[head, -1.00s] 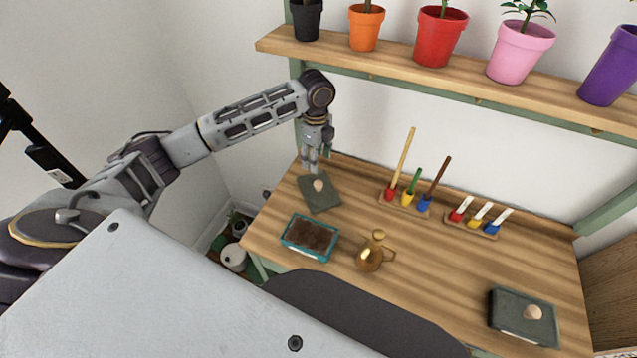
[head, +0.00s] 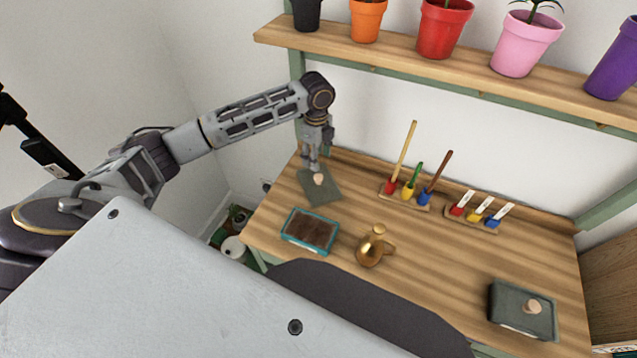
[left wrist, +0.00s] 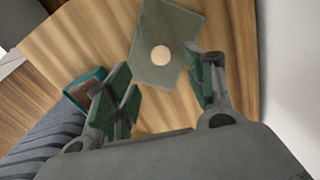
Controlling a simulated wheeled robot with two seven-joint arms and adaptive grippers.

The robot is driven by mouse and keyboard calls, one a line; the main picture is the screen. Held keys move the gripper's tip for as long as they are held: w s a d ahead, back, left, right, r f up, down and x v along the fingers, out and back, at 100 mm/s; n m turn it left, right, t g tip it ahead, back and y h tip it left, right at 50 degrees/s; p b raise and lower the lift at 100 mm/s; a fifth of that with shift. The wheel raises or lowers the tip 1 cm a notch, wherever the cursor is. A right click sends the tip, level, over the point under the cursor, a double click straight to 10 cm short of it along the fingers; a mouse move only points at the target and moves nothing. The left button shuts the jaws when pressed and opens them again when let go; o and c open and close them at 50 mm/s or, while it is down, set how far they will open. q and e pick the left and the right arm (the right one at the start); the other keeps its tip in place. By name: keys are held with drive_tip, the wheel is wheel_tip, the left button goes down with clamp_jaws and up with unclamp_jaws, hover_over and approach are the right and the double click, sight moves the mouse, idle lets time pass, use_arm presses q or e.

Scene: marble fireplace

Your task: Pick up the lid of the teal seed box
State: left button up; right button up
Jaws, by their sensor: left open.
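The teal seed box (head: 286,232) stands open, with dark soil inside, at the left front of the wooden table; its corner also shows in the left wrist view (left wrist: 101,74). A flat grey-green lid (head: 326,193) with a pale round knob (head: 319,179) lies on the table behind the box, apart from it. My left gripper (head: 312,166) points down at the lid's back part, near the knob. In the left wrist view the fingers (left wrist: 162,68) are apart and empty, and the lid (left wrist: 172,22) and knob (left wrist: 160,55) show between and beyond them. My right gripper is not in view.
A brass jug (head: 371,248) stands right of the box. Racks with long-handled tools (head: 408,194) and short markers (head: 480,216) line the back. A grey box with a knobbed lid (head: 510,305) sits at the right. A shelf of pots (head: 400,52) hangs above. The table's middle right is clear.

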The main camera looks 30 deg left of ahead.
sight(318, 176)
use_arm(q)
wheel_tip(318, 176, down, 5)
drive_tip(key=shift+f, duration=0.2)
drive_tip(key=shift+f, duration=0.1)
idle(0.4)
drive_tip(key=shift+d+f, duration=0.15)
drive_tip(key=shift+f, duration=1.1)
drive_tip(key=shift+d+f, duration=0.15)
drive_tip(key=shift+f, duration=1.1)
drive_tip(key=shift+c, duration=0.4)
drive_tip(key=c, duration=1.1)
drive_tip(key=shift+o, duration=0.2)
drive_tip(key=shift+r, duration=5.05)
